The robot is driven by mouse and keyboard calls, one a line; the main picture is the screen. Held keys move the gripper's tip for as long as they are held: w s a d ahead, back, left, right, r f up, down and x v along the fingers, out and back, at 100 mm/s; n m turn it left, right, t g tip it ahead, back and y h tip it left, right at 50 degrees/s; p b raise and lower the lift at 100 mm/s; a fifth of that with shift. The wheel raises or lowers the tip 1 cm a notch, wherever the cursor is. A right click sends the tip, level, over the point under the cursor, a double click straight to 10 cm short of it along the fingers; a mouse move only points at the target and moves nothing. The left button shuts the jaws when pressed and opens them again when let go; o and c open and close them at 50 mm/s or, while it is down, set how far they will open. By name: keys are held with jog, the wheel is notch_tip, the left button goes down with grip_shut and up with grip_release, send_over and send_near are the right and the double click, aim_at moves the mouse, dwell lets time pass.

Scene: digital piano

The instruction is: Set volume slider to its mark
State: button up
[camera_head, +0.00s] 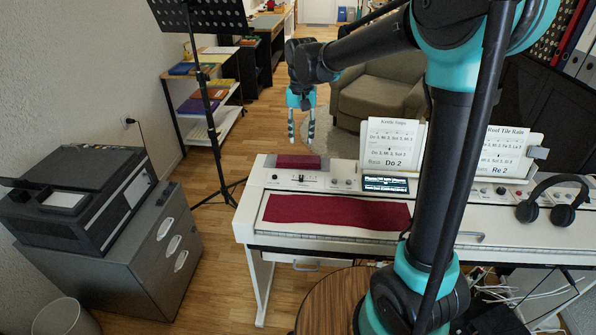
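The white digital piano (258,200) stands in the middle and right of the camera_head view. A small slider strip (298,180) with a dark knob sits on its control panel at the left. It is too small to tell whether this is the volume slider, or where its mark is. My gripper (301,138) points down above the piano's left back end, with clear height between it and the panel. Its two fingers are apart, with nothing between them.
A dark red cloth (338,211) covers part of the keys; another red piece (298,162) lies behind the panel. Two song sheets (392,146) (500,152) stand behind the lit display (386,184). Headphones (553,200) lie at right. A music stand (207,100) is at left.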

aim_at(301, 176)
notch_tip(301, 176, down, 16)
jog(key=shift+r, duration=0.25)
dwell(0.3)
grip_shut()
